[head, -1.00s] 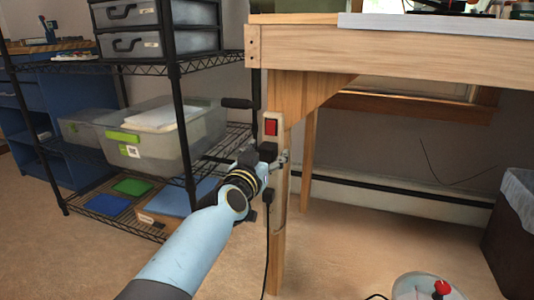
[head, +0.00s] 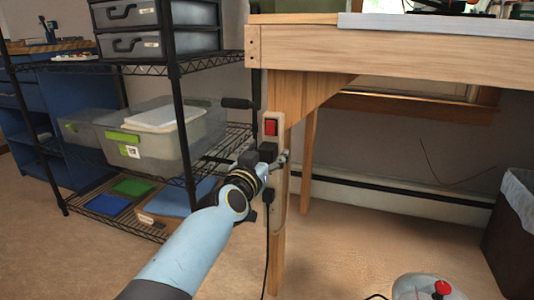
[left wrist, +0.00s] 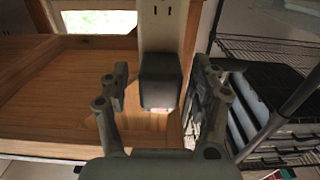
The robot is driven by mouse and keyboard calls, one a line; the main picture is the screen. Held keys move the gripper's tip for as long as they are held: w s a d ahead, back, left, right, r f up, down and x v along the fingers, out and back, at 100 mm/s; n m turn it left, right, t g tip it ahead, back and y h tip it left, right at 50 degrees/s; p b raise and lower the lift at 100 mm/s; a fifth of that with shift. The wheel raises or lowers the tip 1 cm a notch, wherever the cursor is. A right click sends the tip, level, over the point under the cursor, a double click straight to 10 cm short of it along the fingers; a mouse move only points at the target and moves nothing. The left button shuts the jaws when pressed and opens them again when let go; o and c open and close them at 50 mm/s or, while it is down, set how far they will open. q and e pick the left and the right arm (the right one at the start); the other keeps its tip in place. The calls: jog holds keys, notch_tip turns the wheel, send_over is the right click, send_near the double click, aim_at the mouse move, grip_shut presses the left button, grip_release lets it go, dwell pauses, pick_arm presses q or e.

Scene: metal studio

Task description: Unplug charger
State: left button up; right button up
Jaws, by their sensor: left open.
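A pale power strip (head: 271,117) with a red switch (head: 271,127) is fixed upright to the wooden table leg. The black charger (head: 267,152) is on the strip below the switch, partly hidden by my left gripper (head: 272,163). In the left wrist view the block-shaped charger (left wrist: 160,82) sits on the strip (left wrist: 157,25), whose bare slots show above it. My left gripper (left wrist: 162,88) is open, one finger on each side of the charger, with a gap on both sides. My right gripper is in neither view.
A second black plug (head: 268,196) with a hanging cord is lower on the strip. A black wire shelf (head: 170,65) with bins stands close on the left. The wooden tabletop (head: 390,55) overhangs the strip. Floor under the table is mostly clear; a dark bin (head: 515,235) stands right.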

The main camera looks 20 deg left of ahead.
aim_at(264, 157)
pick_arm(q)
grip_shut()
dwell(0.4)
jog(key=shift+s+a+b, duration=0.1)
jog(key=shift+s+b, duration=0.2)
jog(key=shift+s, duration=2.7)
